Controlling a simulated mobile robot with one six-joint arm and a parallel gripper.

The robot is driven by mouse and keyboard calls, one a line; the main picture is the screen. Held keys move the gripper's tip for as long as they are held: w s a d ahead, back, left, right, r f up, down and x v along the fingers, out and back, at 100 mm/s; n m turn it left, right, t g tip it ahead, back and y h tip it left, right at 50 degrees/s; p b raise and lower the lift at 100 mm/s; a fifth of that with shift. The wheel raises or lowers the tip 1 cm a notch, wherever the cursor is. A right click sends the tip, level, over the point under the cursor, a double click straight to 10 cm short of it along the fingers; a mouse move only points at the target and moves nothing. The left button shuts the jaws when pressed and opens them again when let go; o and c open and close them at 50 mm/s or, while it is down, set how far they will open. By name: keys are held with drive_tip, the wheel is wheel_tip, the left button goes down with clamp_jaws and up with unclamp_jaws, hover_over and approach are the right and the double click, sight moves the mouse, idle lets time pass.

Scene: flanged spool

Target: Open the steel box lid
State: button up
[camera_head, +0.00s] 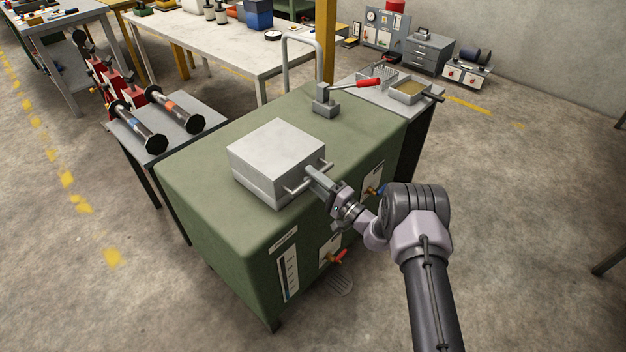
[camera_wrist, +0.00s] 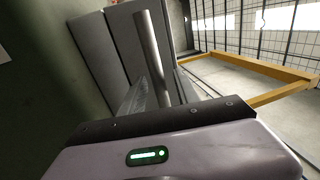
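The steel box (camera_head: 277,155) is a pale grey square box on top of the green cabinet (camera_head: 190,182). Its lid (camera_head: 275,143) lies flat and closed. A bar handle (camera_head: 296,188) stands out from its front right side. My gripper (camera_head: 312,174) reaches in from the right at this handle. In the wrist view the round handle bar (camera_wrist: 152,45) runs down to my gripper (camera_wrist: 170,92), with a finger close on its left. The contact is hidden, so I cannot tell whether the fingers grip the bar.
A small clamp-like block with a red-handled lever (camera_head: 327,101) stands behind the box on the cabinet. A side table with two flanged spools (camera_head: 140,125) is at the left. A metal tray (camera_head: 410,90) is at the back right. Open floor lies around the cabinet.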

clamp_jaws()
idle(1.3)
